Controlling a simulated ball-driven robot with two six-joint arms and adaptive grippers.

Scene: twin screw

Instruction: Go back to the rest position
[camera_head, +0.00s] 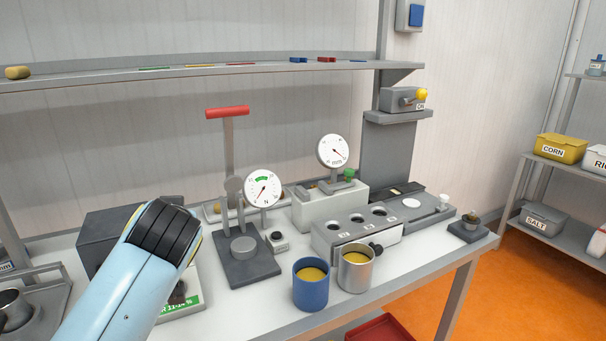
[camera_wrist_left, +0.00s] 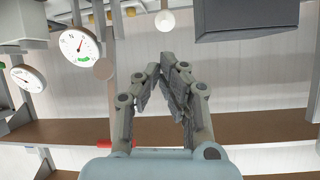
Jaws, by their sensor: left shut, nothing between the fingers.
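My left gripper (camera_wrist_left: 160,66) shows in the left wrist view with its two grey fingers drawn together at the tips. It is shut and holds nothing. The wrist view looks upside down, with the shelf low in the picture. In the head view my light blue left arm rises from the bottom left, and its dark end hides the fingers. The arm stands in front of the left part of the workbench (camera_head: 235,312). My right gripper is in neither view.
A press with a red handle (camera_head: 227,112) and a dial gauge (camera_head: 263,188) stand just right of my arm. A blue cup (camera_head: 310,289) and a metal cup (camera_head: 356,272) stand near the front edge. A shelf (camera_head: 200,72) runs above the bench.

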